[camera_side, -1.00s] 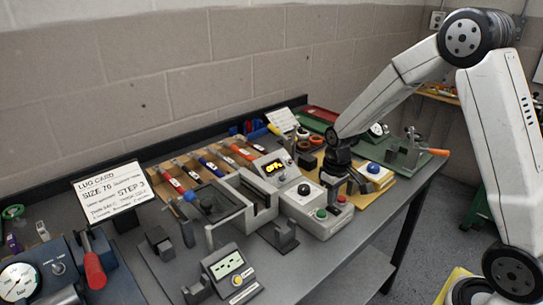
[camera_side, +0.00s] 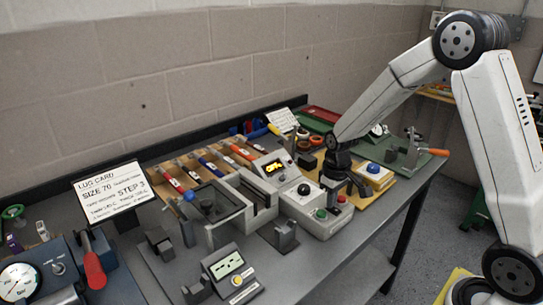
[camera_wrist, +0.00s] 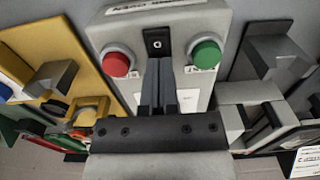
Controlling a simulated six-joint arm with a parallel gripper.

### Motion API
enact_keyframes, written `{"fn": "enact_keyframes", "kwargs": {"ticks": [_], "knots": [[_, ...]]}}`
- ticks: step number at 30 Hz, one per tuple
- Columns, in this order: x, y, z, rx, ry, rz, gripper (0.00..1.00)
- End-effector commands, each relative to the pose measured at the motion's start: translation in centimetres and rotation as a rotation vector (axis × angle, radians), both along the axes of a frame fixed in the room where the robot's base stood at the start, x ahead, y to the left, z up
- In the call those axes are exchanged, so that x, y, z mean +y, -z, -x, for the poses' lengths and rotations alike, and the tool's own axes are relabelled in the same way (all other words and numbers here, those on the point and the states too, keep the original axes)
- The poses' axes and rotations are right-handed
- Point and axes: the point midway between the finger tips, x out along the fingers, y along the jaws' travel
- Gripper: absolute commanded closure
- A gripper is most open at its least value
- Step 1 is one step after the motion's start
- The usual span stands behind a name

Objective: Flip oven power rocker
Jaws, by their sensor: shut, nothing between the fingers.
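The oven control box (camera_side: 307,212) is light grey and stands on the bench with its sloped panel toward me. The black power rocker (camera_wrist: 156,43) sits on the panel between a red button (camera_wrist: 116,64) and a green button (camera_wrist: 207,54), and a white round mark shows on it. My gripper (camera_wrist: 159,64) is shut and empty. Its fingertips are just below the rocker in the wrist view and cover its lower edge. I cannot tell whether they touch it. In the side view my gripper (camera_side: 341,187) is over the panel, and the rocker is hard to make out.
A yellow fixture with a blue button (camera_side: 373,167) stands close by on the right. The front bench edge is fairly clear.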

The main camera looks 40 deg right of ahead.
Motion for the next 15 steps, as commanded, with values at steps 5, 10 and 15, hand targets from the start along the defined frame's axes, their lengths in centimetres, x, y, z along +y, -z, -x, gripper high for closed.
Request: {"fn": "enact_keyframes", "kwargs": {"ticks": [5,10,15], "knots": [[0.0,0.1,0.1,0.002,0.0,0.0,1.0],[0.0,-0.4,0.0,0.0,0.0,0.0,1.0],[0.0,-1.4,0.0,0.0,0.0,0.0,1.0]]}}
